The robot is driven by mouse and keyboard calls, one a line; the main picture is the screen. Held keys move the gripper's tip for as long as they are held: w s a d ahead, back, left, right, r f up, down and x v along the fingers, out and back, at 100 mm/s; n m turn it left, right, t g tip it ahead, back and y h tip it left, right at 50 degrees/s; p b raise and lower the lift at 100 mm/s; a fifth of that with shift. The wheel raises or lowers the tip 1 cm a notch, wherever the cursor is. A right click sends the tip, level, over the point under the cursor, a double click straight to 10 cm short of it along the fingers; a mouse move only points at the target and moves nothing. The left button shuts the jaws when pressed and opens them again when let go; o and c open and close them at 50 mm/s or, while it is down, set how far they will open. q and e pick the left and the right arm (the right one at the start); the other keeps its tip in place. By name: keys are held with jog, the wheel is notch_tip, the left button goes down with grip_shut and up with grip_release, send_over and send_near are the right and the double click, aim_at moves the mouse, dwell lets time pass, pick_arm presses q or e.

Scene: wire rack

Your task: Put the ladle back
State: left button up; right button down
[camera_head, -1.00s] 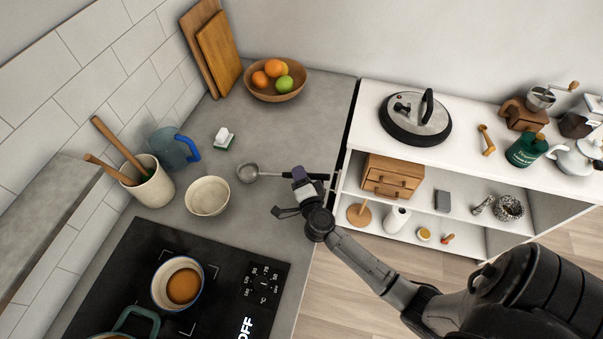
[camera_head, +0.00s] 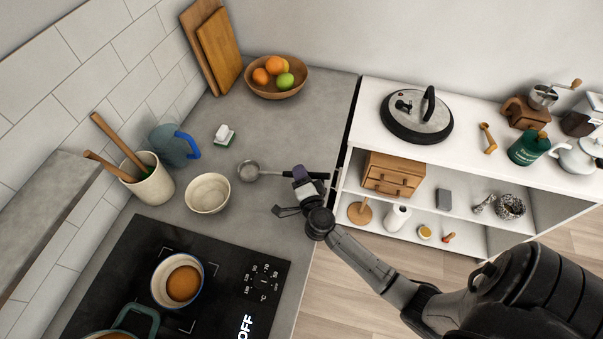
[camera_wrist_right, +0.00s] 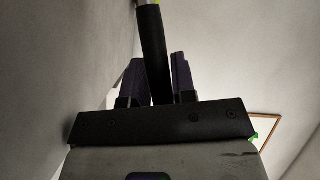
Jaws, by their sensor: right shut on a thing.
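The ladle (camera_head: 249,171) has a round metal bowl at its left end and a black handle pointing right, over the counter's right edge in the head view. My right gripper (camera_head: 301,174) is shut on the black handle. In the right wrist view the handle (camera_wrist_right: 152,48) passes between the two dark purple fingers of the gripper (camera_wrist_right: 158,82). I cannot tell how high the ladle is above the counter. My left gripper is not in view.
A cream bowl (camera_head: 207,194) and a crock (camera_head: 152,188) with wooden utensils stand left of the ladle. The hob (camera_head: 220,279) with a pot (camera_head: 178,281) lies in front. A white shelf unit (camera_head: 470,160) stands right.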

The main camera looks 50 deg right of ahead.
jog(key=shift+f, duration=0.35)
jog(key=c, duration=0.8)
grip_release()
jog(key=shift+c, duration=0.2)
jog(key=shift+s, duration=0.1)
jog(key=v, duration=1.3)
jog(key=shift+s+a, duration=0.25)
